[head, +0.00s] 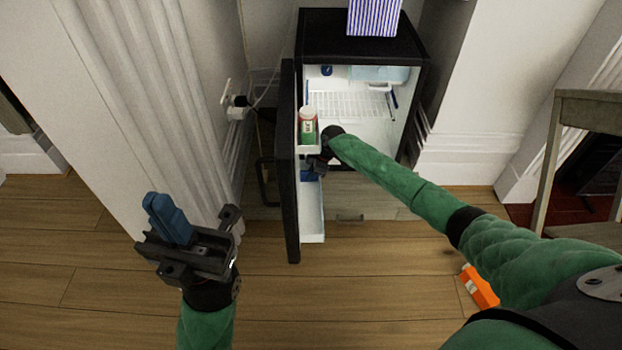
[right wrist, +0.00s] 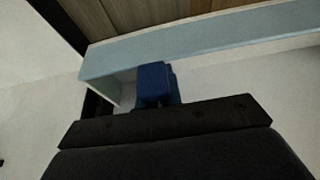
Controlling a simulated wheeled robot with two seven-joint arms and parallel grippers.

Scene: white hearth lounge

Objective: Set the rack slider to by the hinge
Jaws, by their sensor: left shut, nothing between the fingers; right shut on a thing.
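The small black fridge (head: 362,45) stands open. Its door (head: 291,160) is swung toward me, and a white rack (head: 312,222) runs along the door's inner side. My right gripper (head: 309,175) reaches in at this door rack, fingers shut. The slider between them is hidden by the fingers and wrist. In the right wrist view the blue fingertips (right wrist: 153,82) are at the rack's pale rail (right wrist: 215,38). My left gripper (head: 166,217) is shut and empty, over the floor left of the door.
A green and red container (head: 308,127) stands in the upper door rack, close to my right gripper. A striped box (head: 374,17) is on the fridge top. An orange object (head: 480,287) lies on the floor. A wall plug (head: 239,103) is left of the fridge.

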